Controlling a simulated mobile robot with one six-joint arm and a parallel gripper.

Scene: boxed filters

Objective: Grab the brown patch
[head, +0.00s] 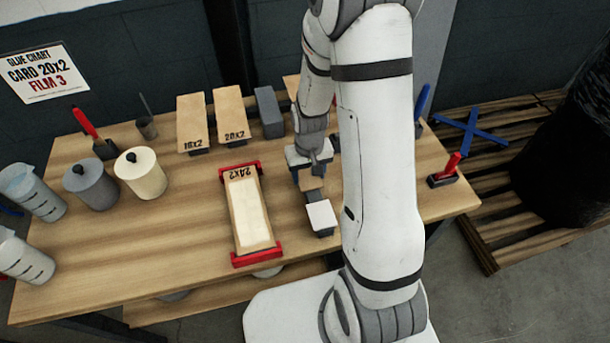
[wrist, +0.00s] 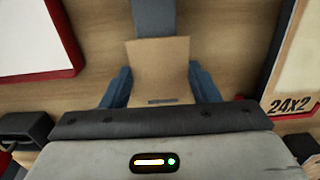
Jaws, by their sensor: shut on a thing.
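The brown patch (wrist: 158,68) is a flat tan piece between the two dark blue-grey fingers of my gripper (wrist: 160,88) in the wrist view. The fingers are shut on its left and right sides. A grey block (wrist: 153,16) shows beyond its far edge; I cannot tell whether the patch touches it. In the head view my gripper (head: 310,177) points down over the table, and a small part of the brown patch (head: 311,184) shows below it. My arm hides much of the area to the right.
The red-ended 24X2 board (head: 248,210) lies left of my gripper. A white patch on a dark block (head: 321,216) stands in front. Upright boards (head: 192,122) and a grey block (head: 269,112) are behind. Pots (head: 141,173) and jugs (head: 32,190) crowd the left. The front-left wood is clear.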

